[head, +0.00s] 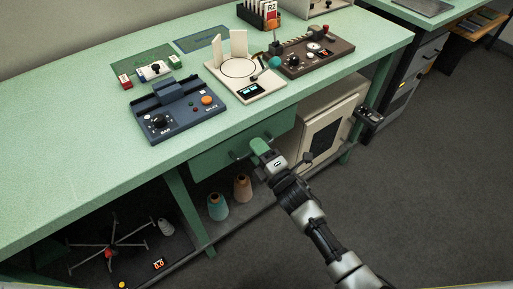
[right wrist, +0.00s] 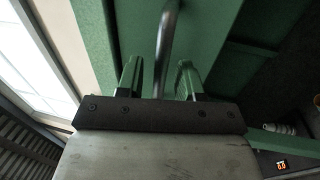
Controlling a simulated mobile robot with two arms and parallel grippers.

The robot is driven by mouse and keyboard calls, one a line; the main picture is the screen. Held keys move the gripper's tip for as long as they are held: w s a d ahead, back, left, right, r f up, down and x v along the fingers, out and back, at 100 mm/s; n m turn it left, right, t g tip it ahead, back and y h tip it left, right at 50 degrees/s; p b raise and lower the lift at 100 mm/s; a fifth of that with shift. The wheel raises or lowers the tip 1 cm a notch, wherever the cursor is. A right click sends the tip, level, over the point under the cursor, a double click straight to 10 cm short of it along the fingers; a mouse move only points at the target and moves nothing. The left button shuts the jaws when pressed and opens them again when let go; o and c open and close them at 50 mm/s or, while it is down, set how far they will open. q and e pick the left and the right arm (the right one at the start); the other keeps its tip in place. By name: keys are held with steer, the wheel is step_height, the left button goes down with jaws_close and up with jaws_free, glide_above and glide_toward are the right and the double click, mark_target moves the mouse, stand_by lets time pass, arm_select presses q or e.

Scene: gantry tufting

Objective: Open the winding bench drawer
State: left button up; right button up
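The winding bench (head: 90,165) has a green top, and its green drawer (head: 215,160) sits under the front edge. The drawer front looks flush with the bench, so it appears shut. A dark bar handle (head: 238,156) is on the drawer front; it also shows in the right wrist view (right wrist: 168,40). My right gripper (head: 260,147) is at the handle. In the right wrist view its two green-tipped fingers (right wrist: 159,80) stand apart, with the handle bar between them and a visible gap on each side. My left gripper is not in view.
On the bench top are a blue console (head: 178,110), a cream winder (head: 245,80) and a brown control box (head: 312,55). Below are yarn cones (head: 218,206), a cream cabinet (head: 332,120) right of the drawer, and a spoked stand (head: 110,250). Floor at right is clear.

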steer(key=shift+w, duration=0.15)
steer(key=shift+c, duration=0.4)
jaws_close()
steer(key=r+p+v, duration=0.2)
steer(key=p+v, duration=0.1)
steer(key=v, duration=1.1)
steer(key=r+p+v, duration=0.3)
steer(key=v, duration=1.1)
steer(key=shift+s+d+r, duration=0.25)
steer(key=shift+s+d, duration=0.05)
steer(key=shift+s, duration=0.15)
